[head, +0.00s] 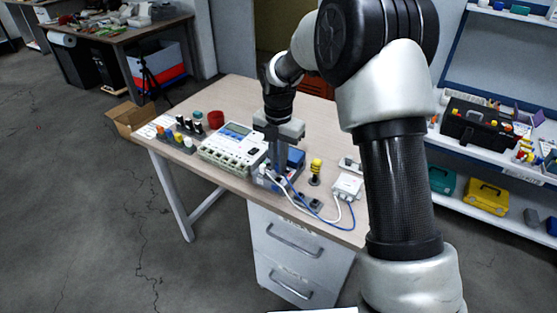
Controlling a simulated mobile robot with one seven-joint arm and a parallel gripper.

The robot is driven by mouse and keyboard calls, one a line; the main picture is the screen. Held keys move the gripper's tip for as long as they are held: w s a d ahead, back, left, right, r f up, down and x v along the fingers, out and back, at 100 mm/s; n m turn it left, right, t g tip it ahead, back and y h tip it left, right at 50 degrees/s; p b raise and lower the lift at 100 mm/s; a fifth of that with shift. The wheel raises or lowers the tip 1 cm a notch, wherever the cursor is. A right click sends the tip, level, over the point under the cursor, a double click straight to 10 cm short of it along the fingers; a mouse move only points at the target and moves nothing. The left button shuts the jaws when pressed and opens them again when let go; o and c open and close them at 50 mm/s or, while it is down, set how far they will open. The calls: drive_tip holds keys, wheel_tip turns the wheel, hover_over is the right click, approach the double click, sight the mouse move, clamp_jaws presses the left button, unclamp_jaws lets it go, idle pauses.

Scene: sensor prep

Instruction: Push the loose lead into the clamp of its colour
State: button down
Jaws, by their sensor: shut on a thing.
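My gripper (281,171) points down over the front of the table, its jaws shut on a lead. The lead's held end is too small to make out. A blue lead (313,211) and a white lead (339,215) run from a white box (347,187) at the right, curving along the table's front towards the fingertips. A small grey-blue block (262,181) sits at the fingertips; it looks like the clamp block, but its clamps and their colours are mostly hidden. I cannot tell whether a lead tip is in a clamp.
A white meter (232,146) with a display stands left of my gripper. A blue box (295,158) stands close behind the fingers, and a yellow-and-black post (315,171) stands to the right. Small coloured pieces and a red cup (216,119) are at the left. The tabletop's back is clear.

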drive_tip(key=shift+f, duration=0.25)
drive_tip(key=shift+f+p, duration=0.5)
drive_tip(key=shift+f, duration=0.8)
idle(3.6)
drive_tip(key=c, duration=1.5)
unclamp_jaws()
drive_tip(key=shift+c, duration=0.2)
drive_tip(key=shift+r, duration=0.15)
drive_tip(key=shift+r+p, duration=2.75)
drive_tip(key=shift+r, duration=0.6)
